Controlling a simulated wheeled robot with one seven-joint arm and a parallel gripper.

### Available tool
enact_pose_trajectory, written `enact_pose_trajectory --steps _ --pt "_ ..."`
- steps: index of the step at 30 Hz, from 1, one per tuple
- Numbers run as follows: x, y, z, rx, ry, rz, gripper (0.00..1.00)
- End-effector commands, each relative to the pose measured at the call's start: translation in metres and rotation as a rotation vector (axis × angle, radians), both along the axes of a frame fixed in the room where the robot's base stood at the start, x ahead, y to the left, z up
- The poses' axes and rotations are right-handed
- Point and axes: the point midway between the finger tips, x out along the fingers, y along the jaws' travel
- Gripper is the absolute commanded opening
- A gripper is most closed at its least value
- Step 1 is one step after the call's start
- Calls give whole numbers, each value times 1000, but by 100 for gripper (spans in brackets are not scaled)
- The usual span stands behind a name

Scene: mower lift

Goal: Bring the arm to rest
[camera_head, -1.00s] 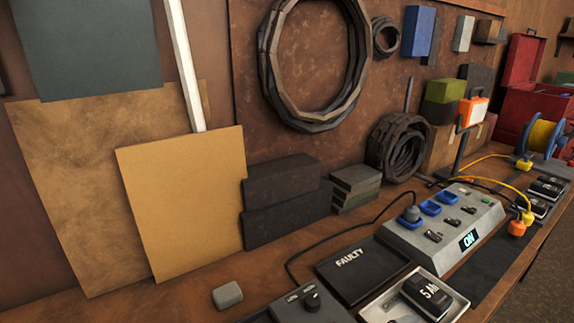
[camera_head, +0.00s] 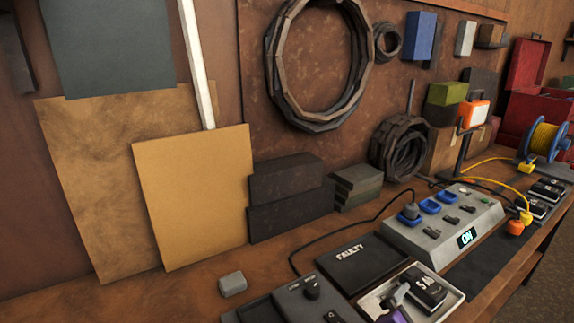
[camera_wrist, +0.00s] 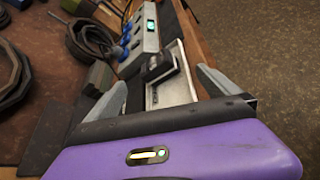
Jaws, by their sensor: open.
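My gripper (camera_wrist: 161,77) is open in the wrist view, its two grey fingers spread apart with nothing between their tips. Its purple body fills the bottom of that view. In the head view, part of my gripper (camera_head: 401,296) shows at the bottom edge, in front of or over a white tray (camera_head: 456,302). A dark battery (camera_head: 425,287) marked "5 Ah" lies in the tray. The tray also shows beyond the fingers in the wrist view (camera_wrist: 183,92). The rest of my arm is out of sight.
A black "FAULTY" mat (camera_head: 362,262) and a dark control box (camera_head: 305,299) lie beside the tray. A grey power station (camera_head: 450,226) reads "ON", with a plug and cable. A small grey block (camera_head: 232,284) sits at left. Boards lean on the wall.

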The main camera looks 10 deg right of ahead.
Motion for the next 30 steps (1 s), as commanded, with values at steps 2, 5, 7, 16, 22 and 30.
enact_pose_trajectory --steps 2,5,7,16,22,30 --pt "10 8 2 64 -110 32 100" --pt "21 25 0 193 -279 85 100" --pt "25 42 -5 329 -412 129 100" --pt "-24 116 -25 1122 -867 197 100" --pt "-88 137 -23 1600 -1035 106 100" --pt "-182 132 -12 2035 -1161 -111 100"
